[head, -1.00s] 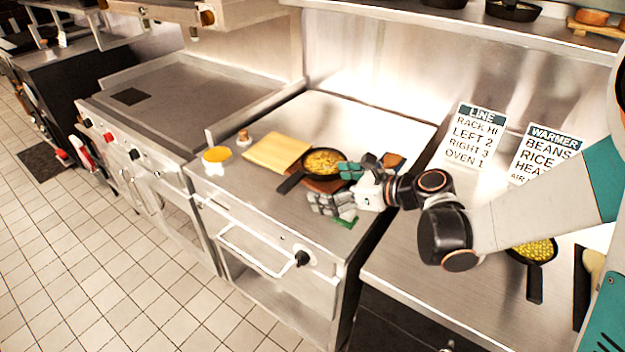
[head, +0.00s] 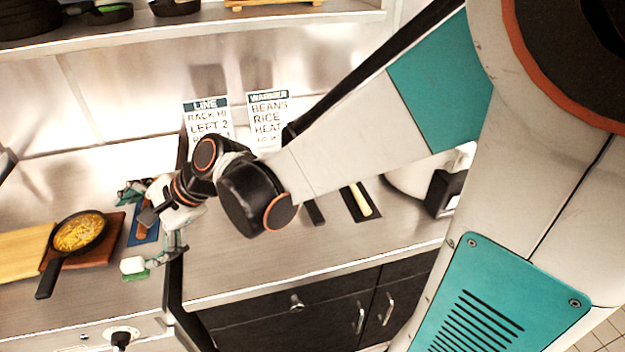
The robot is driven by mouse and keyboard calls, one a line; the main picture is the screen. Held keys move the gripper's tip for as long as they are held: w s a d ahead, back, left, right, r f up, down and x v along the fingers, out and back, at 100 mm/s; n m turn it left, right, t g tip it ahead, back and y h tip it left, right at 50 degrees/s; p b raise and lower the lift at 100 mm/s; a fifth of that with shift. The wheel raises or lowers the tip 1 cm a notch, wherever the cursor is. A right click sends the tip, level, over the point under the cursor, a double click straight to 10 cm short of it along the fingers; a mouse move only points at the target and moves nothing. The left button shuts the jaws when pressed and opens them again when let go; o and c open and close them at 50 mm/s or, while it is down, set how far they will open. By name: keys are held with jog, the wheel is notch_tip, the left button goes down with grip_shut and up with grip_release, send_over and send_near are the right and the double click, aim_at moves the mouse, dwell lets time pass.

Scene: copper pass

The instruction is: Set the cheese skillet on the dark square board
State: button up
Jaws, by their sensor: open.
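The cheese skillet (head: 80,232) is a small black pan with yellow shredded filling. It sits upright on the dark reddish-brown square board (head: 112,246), and its handle points to the front left, past the board's edge. Part of the board shows to the right of the pan and below it; the rest is hidden under the pan. My gripper (head: 134,229) is open and empty to the right of the skillet, its fingers spread and apart from the pan.
A light wooden board (head: 20,252) lies left of the skillet. A blue item with a brown top (head: 146,228) lies behind my gripper, partly hidden. Two signs (head: 207,120) stand against the back wall. A shelf (head: 220,22) with pans runs above.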

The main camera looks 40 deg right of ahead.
jog(key=s+d+r+n+t+h, duration=0.1)
jog(key=s+d+r+n+h, duration=0.1)
jog(key=s+d+n+h, duration=0.6)
jog(key=s+d+n, duration=0.7)
jog(key=d, duration=0.3)
jog(key=shift+s+d+r, duration=0.2)
jog(key=shift+d+r, duration=0.1)
jog(key=shift+r, duration=0.05)
